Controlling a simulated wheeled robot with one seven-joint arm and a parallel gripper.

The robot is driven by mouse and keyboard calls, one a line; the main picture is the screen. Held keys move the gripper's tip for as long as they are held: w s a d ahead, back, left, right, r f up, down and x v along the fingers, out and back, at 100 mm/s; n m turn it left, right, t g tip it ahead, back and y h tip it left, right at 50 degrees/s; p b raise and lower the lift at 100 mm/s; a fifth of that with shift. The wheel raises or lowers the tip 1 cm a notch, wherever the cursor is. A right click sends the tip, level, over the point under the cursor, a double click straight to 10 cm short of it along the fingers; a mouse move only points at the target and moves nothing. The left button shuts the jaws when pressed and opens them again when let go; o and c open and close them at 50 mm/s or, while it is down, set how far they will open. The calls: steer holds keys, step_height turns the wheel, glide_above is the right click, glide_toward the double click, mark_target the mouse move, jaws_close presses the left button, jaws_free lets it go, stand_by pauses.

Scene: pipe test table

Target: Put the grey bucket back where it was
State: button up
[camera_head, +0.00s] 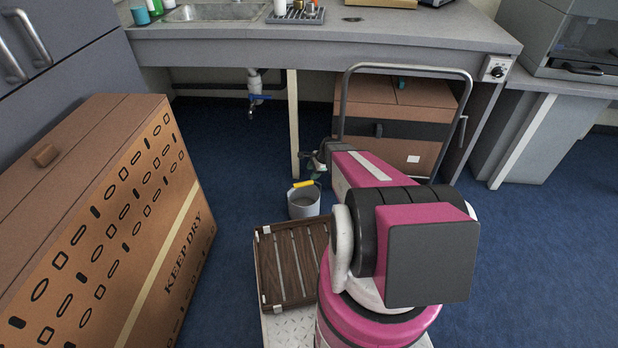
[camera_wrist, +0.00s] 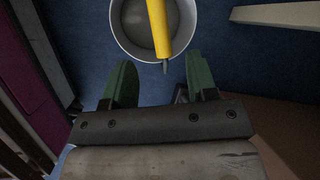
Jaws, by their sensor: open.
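The grey bucket (camera_head: 304,203) stands upright on the blue floor in front of the sink table, with its yellow handle grip (camera_head: 303,184) on top. In the wrist view the bucket (camera_wrist: 122,42) is at the top of the picture, seen from above and looking empty, with the yellow grip (camera_wrist: 158,22) crossing its right half. My gripper (camera_wrist: 160,78) is open, its two green fingers apart with nothing between them. The fingertips are just short of the bucket's near rim in the wrist view. In the head view my gripper (camera_head: 318,170) is partly hidden by my arm, just behind the bucket.
A large "KEEP DRY" carton (camera_head: 150,250) stands at left. A drain valve (camera_head: 255,98) hangs under the sink table (camera_head: 220,45). A hand truck (camera_head: 345,100) with a brown box (camera_head: 425,150) stands behind my arm.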

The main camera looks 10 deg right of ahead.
steer(key=s+a+r+n+g+h, duration=0.1)
steer(key=s+a+r+n+h, duration=0.1)
steer(key=s+r+n, duration=0.6)
steer(key=s+a+r+n+h, duration=0.2)
steer(key=s+r+n, duration=0.6)
steer(key=r, duration=0.9)
steer(key=s, duration=0.3)
steer(key=shift+s+a+n+g+h, duration=0.2)
steer(key=shift+s+n+g+h, duration=0.1)
steer(key=shift+s+g, duration=0.1)
